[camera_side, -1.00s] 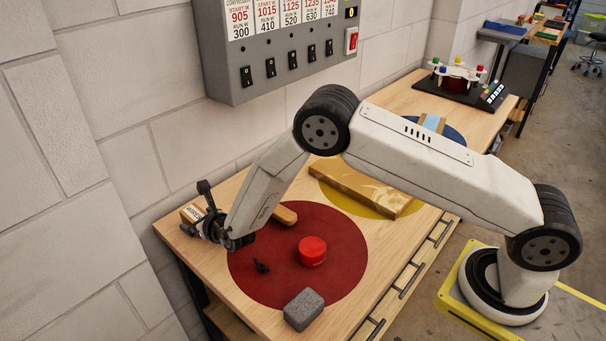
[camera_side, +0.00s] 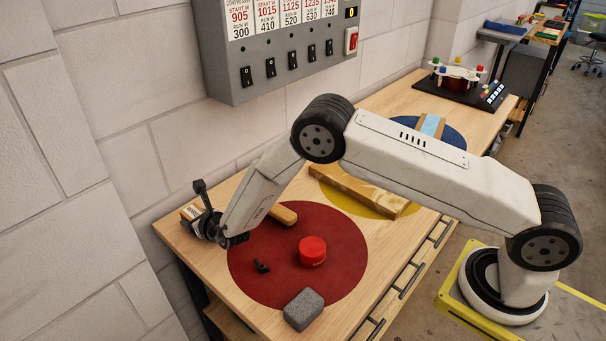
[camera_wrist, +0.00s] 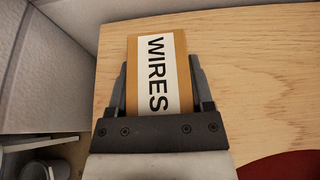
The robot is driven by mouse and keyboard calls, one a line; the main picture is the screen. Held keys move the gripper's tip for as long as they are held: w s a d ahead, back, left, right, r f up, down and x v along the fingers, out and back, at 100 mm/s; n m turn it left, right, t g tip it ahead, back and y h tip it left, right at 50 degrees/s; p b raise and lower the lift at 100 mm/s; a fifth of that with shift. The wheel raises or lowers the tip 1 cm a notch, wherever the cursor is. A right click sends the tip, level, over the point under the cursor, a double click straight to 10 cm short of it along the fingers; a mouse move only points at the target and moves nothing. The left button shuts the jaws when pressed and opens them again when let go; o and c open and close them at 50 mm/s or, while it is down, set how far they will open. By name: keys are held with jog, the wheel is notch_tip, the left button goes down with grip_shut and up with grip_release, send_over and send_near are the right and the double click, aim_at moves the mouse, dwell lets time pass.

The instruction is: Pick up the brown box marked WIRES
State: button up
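The brown box marked WIRES (camera_wrist: 142,75) lies on the wooden bench, its white label facing my wrist camera. In the side view the box (camera_side: 190,212) is partly hidden behind my gripper at the bench's far left corner. My gripper (camera_wrist: 158,85) has one dark finger on each side of the box, close against its sides. I cannot tell whether the fingers press on it. In the side view my gripper (camera_side: 206,213) is low over the bench, with one finger sticking up.
On the red disc (camera_side: 340,250) are a red round item (camera_side: 312,251) and a small black piece (camera_side: 261,266). A grey block (camera_side: 303,309) lies at its front edge. A wooden-handled item (camera_side: 283,214) lies behind my wrist. A wall stands close at the left (camera_side: 80,230).

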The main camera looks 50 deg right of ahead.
jog(key=c, duration=0.7)
jog(key=shift+r, duration=0.2)
jog(key=shift+r, duration=0.9)
jog(key=s+d+r, duration=0.3)
jog(key=s+r, duration=0.7)
jog(key=s, duration=0.3)
jog(key=shift+s+r, duration=0.3)
jog(key=shift+r, duration=0.1)
jog(key=shift+d, duration=0.1)
